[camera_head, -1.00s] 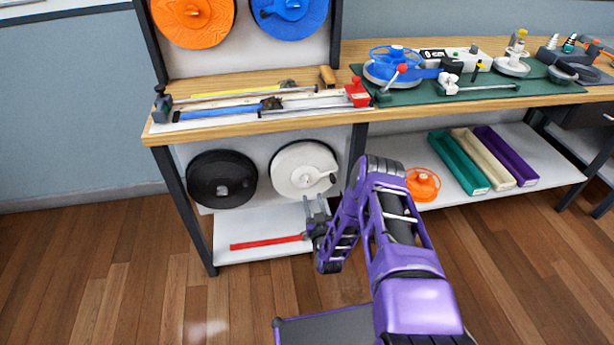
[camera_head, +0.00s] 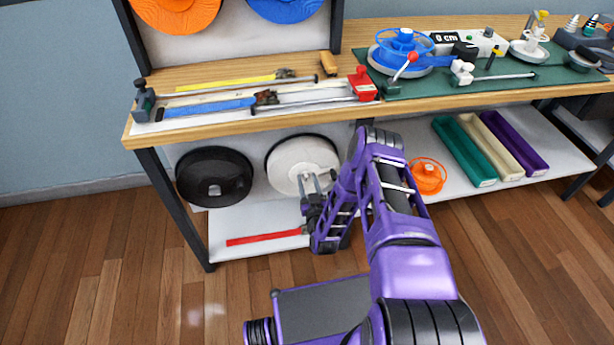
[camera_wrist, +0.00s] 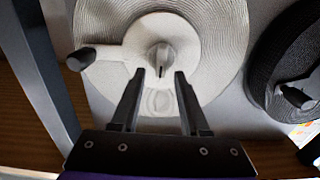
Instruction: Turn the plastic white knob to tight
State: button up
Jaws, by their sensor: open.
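The white knob (camera_wrist: 161,57) sits at the centre of the white strap reel (camera_head: 290,152), which also shows in the wrist view (camera_wrist: 225,40). In the wrist view it is a pale, narrow raised grip on a round hub. My gripper (camera_wrist: 160,74) is open, with one fingertip on each side of the knob's lower end. I cannot tell whether the fingers touch it. In the head view my gripper (camera_head: 318,182) is in front of the reel, and the knob is hard to make out there.
A light arm with a dark end (camera_wrist: 82,59) extends left of the hub in the wrist view. A black reel (camera_head: 213,177) hangs beside the white one. A red strip (camera_head: 266,235) lies on the lower shelf (camera_head: 225,253). The wooden bench top (camera_head: 240,122) overhangs the reels.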

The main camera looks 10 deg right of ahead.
grip_shut()
dwell(0.3)
dwell(0.4)
jog(key=m, duration=0.4)
jog(key=shift+d+m, duration=0.4)
jog(key=m, duration=0.4)
jog(key=shift+d+f+m, duration=0.25)
jog(key=shift+d+m, duration=0.05)
jog(key=m, duration=0.4)
jog(key=shift+d+f, duration=0.15)
jog(key=shift+f, duration=0.15)
jog(key=m, duration=0.4)
jog(key=shift+f, duration=0.3)
jog(key=shift+m, duration=0.4)
